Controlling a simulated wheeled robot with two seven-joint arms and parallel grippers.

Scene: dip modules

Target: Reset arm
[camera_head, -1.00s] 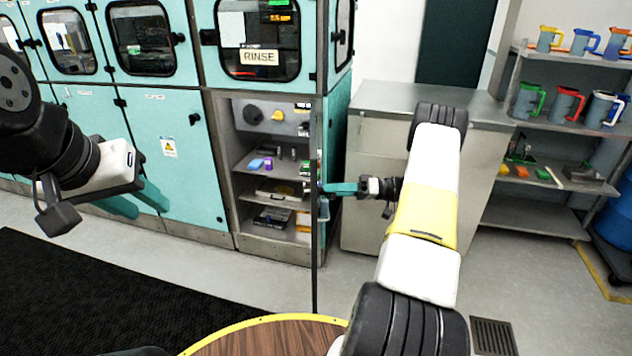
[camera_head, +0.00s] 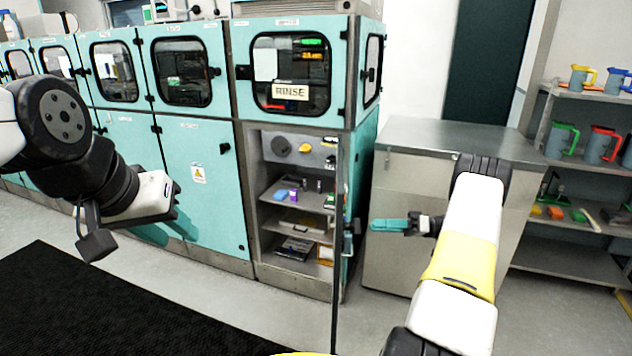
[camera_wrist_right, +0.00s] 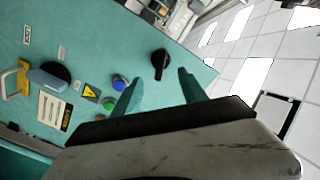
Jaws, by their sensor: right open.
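My right gripper (camera_head: 388,225) reaches in from the right in the head view. Its teal fingers are level and hang in the air in front of the metal cabinet, just right of the open compartment's door edge. In the right wrist view my right gripper (camera_wrist_right: 158,84) is open, with nothing between its two fingers. They point at a teal panel (camera_wrist_right: 90,70) with knobs and buttons. My left gripper (camera_head: 160,228) is at the left of the head view, in front of the closed teal cabinet doors. Its jaw opening is partly hidden by the wrist.
The open compartment (camera_head: 300,200) under the RINSE window holds small items on shelves. A metal cabinet (camera_head: 440,180) stands right of it. A rack (camera_head: 560,258) with coloured jugs is at the far right. A black mat (camera_head: 90,310) lies on the open floor.

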